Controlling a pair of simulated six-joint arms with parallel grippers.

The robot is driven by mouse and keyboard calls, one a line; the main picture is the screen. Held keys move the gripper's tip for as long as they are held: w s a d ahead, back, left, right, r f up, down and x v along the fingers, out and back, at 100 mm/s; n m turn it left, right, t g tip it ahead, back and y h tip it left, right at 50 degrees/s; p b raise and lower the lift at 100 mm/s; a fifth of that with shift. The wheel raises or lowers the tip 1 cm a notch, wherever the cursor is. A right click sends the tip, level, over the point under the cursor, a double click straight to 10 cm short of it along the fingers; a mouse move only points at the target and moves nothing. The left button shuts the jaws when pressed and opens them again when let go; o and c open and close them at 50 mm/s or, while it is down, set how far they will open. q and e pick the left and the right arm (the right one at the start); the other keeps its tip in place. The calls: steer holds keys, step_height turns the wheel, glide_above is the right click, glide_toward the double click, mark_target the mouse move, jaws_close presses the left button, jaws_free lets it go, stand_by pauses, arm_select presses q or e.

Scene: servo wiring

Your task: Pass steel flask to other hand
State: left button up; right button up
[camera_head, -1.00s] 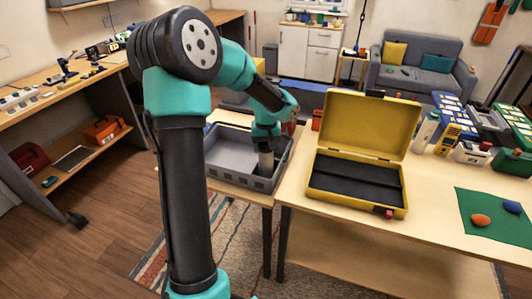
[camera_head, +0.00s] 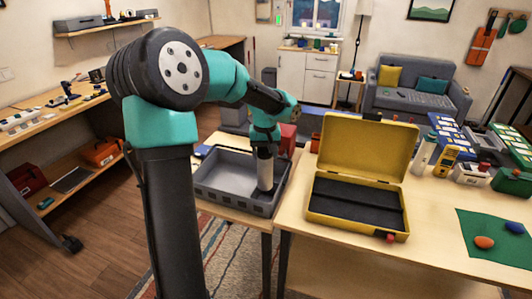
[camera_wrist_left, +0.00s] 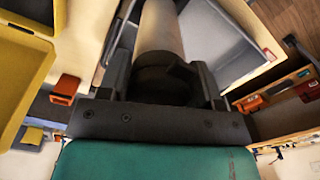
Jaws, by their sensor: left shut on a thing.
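The steel flask (camera_head: 265,172) is a pale cylinder hanging upright below my left gripper (camera_head: 264,146), over the grey bin (camera_head: 222,193). My left gripper is shut on the flask's upper part. In the left wrist view the flask (camera_wrist_left: 161,32) extends away between the two dark fingers (camera_wrist_left: 162,82). A dark patch shows at its lower end in the head view; I cannot tell whether the flask touches the bin floor. My right gripper is in neither current view.
An open yellow case (camera_head: 362,151) with a dark lining stands on the table right of the bin. A green mat (camera_head: 490,226) with an orange and a blue object lies at right. Bottles and boxes (camera_head: 457,150) stand behind it. Table is clear in front of the case.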

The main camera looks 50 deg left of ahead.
arm_select(q)
steer(key=shift+d, duration=0.1)
steer(key=w+d+r+m, duration=0.1)
steer(key=w+d+m, duration=0.2)
steer(key=d, duration=0.7)
steer(key=w+d+r+m, duration=0.2)
steer(key=w+d+m, duration=0.1)
steer(key=d, duration=0.8)
steer(key=w+d+r+m, duration=0.1)
steer(key=w+d+m, duration=0.2)
steer(key=d, duration=0.7)
steer(key=shift+w+d+r+m, duration=0.2)
steer(key=shift+w+r+m, duration=0.15)
steer(key=shift+w, duration=0.65)
steer(key=shift+f, duration=0.1)
steer(key=s+d+f+m, duration=0.1)
steer(key=d+f+m, duration=0.2)
steer(key=d, duration=0.3)
steer(key=s+d+f+m, duration=0.1)
steer(key=d+f+m, duration=0.2)
steer(key=d+m, duration=0.2)
steer(key=shift+s+d+f, duration=0.25)
steer(key=shift+s+d, duration=0.05)
steer(key=shift+d, duration=0.95)
